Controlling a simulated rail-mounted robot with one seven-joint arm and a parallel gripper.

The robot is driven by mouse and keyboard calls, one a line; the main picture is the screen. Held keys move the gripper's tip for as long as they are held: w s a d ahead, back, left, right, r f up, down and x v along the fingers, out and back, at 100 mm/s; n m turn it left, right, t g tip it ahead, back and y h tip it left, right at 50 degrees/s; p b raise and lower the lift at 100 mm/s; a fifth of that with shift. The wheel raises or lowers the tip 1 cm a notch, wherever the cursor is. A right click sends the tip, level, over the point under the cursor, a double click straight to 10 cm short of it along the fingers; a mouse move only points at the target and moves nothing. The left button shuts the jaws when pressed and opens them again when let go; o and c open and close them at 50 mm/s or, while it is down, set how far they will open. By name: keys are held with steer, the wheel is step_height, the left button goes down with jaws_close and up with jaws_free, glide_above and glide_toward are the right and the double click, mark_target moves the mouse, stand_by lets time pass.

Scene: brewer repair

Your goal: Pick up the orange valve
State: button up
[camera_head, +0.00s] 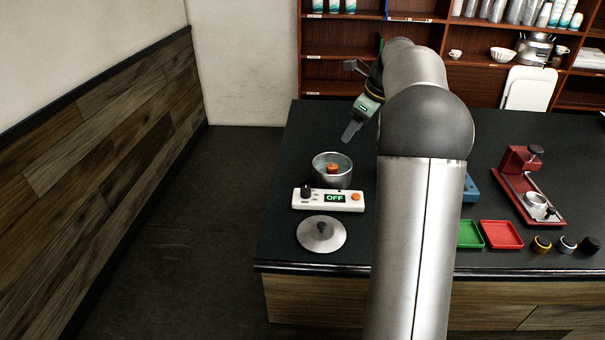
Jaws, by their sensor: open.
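An orange piece, which looks like the orange valve (332,168), sits inside a round metal pot (332,182) on the dark counter. My gripper (352,131) is above and behind the pot, tilted down to the left. It is open, and I see nothing held in it. It is apart from the orange piece and the pot. Part of my wrist is hidden behind my own arm.
A white control box (312,199) reading OFF, with an orange button, stands in front of the pot. A metal lid (321,235) lies nearer. Green (470,235) and red (502,234) trays, several knobs and a red device (523,187) are right. Shelves (330,70) stand behind.

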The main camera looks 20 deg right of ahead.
mark_target(333, 166)
steer(key=x, duration=1.1)
steer(key=shift+s+d+f, duration=0.1)
steer(key=shift+d+f, duration=0.05)
steer(key=shift+f, duration=0.05)
steer(key=shift+d+p+x, duration=0.15)
steer(key=shift+p+x, duration=0.2)
steer(key=shift+x, duration=0.95)
steer(key=shift+d+p+x, duration=0.1)
steer(key=shift+p+x, duration=0.25)
steer(key=shift+x, duration=1)
steer(key=c, duration=1.1)
